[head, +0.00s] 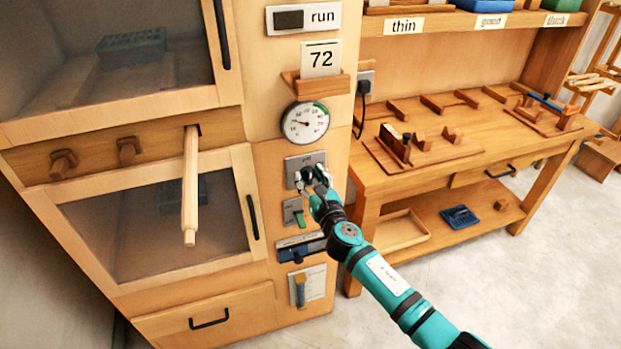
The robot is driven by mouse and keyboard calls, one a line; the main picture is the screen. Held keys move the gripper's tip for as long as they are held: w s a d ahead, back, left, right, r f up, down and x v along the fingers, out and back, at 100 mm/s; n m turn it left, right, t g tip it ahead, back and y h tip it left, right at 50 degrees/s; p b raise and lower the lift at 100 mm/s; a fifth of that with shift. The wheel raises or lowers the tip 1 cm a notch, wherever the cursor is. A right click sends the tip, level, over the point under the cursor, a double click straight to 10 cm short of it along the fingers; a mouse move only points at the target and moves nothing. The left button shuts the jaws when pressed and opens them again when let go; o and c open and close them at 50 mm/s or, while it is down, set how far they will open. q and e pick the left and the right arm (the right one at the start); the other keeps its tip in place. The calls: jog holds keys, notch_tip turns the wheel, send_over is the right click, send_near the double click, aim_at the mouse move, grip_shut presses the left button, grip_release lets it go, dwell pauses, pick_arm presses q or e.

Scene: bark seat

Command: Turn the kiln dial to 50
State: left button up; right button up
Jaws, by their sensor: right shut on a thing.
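The kiln (262,195) is a tall pale wood cabinet on the left. Its dial sits on a grey metal plate (295,162) on the narrow front panel, below a round gauge. My right gripper (307,175) reaches in from the lower right and is shut on the dark dial knob. The fingers cover most of the knob, so its pointer and the scale numbers cannot be read. My left gripper is not in view.
Above are the round gauge (305,122), a "72" card (320,58) and a "run" sign (323,17). Below are a green switch (300,218) and a blue part (301,250). A wooden peg (190,190) juts out left. A workbench (400,188) stands right.

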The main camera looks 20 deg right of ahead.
jog(key=m+b, duration=0.1)
jog(key=m, duration=0.5)
jog(key=shift+d+f, duration=0.1)
jog(key=m, duration=0.6)
jog(key=shift+d+f+b, duration=0.1)
jog(key=shift+b, duration=0.25)
jog(key=m, duration=1.1)
jog(key=shift+f, duration=0.2)
jog(key=shift+m, duration=0.4)
jog(key=o, duration=1.1)
jog(key=shift+o, duration=0.2)
